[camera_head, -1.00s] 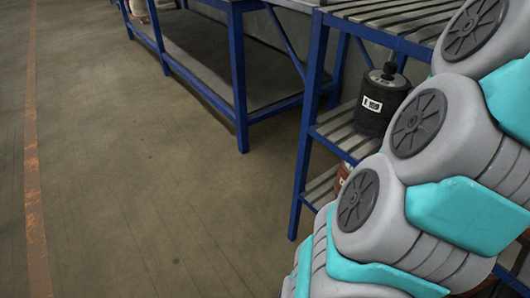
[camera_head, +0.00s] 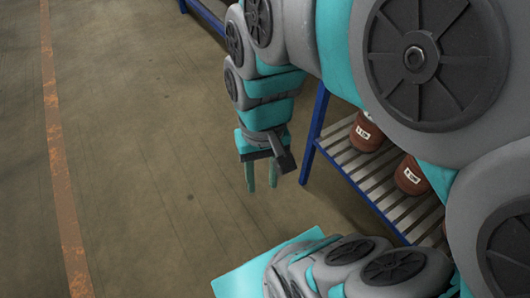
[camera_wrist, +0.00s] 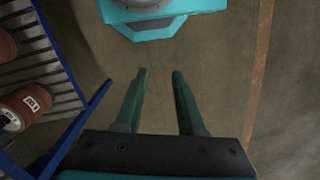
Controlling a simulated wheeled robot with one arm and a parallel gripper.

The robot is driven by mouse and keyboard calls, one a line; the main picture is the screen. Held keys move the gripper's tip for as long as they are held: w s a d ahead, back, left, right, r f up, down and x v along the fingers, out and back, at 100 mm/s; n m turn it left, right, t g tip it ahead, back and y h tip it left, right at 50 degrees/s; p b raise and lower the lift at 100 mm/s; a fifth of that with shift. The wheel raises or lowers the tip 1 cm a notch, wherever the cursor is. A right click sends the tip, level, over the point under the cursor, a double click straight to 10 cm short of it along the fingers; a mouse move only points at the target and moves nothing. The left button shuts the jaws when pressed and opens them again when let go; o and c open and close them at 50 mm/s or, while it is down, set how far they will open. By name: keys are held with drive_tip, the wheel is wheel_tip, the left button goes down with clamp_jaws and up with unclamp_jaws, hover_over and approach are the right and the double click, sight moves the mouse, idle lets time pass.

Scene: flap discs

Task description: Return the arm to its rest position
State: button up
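My gripper (camera_head: 262,178) hangs from my folded arm in the head view, fingers pointing down over bare floor, left of the shelf. It is open, with a clear gap between its two green fingers. In the wrist view the gripper (camera_wrist: 160,78) also shows open, with nothing between the fingertips. Part of my own teal and grey body shows beyond the fingers there. My arm links cover much of the right side of the head view.
A blue-framed slatted shelf (camera_head: 375,186) stands close to the right of my gripper. Red-brown disc stacks (camera_head: 366,132) with white labels sit on it. Open floor (camera_head: 150,170) with an orange line (camera_head: 55,150) lies to the left.

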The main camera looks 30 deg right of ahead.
drive_tip(key=s, duration=0.1)
drive_tip(key=s+f+n, duration=0.2)
drive_tip(key=shift+s+d+f+g+h, duration=0.1)
drive_tip(key=shift+s+d+g+h, duration=0.2)
drive_tip(key=shift+d+h, duration=0.1)
idle(0.8)
